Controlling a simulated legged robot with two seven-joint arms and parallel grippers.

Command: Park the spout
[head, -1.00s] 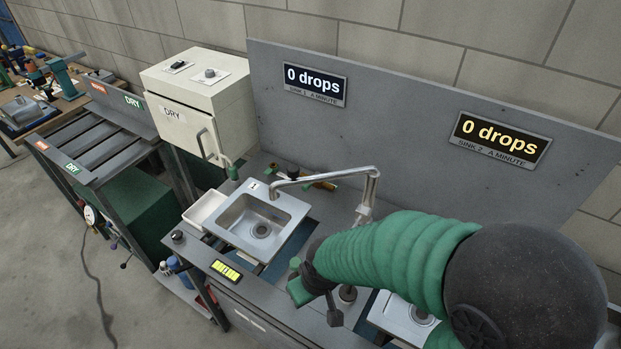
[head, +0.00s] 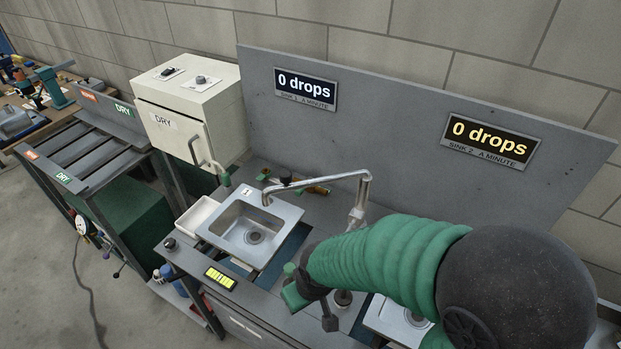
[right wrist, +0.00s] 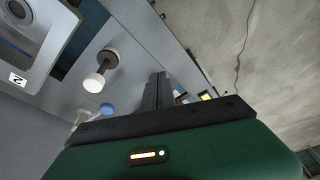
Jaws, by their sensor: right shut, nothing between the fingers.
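The silver spout (head: 318,180) rises from a post behind my right arm and reaches left. Its downturned end (head: 266,199) hangs over the back of sink 1 (head: 238,241). Sink 2 (head: 399,321) is partly hidden by my green right arm; a corner of it with a "2" label shows in the right wrist view (right wrist: 45,45). My right gripper (right wrist: 160,82) is shut and empty, low over the front of the counter between the sinks, apart from the spout. My left gripper is out of view.
Both signs, SINK 1 (head: 305,88) and SINK 2 (head: 490,140), read 0 drops. A white-topped knob (right wrist: 95,82) and a blue knob (right wrist: 107,108) stand near my right fingers. A cream DRY cabinet (head: 190,105) and a dark rack (head: 85,150) stand left.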

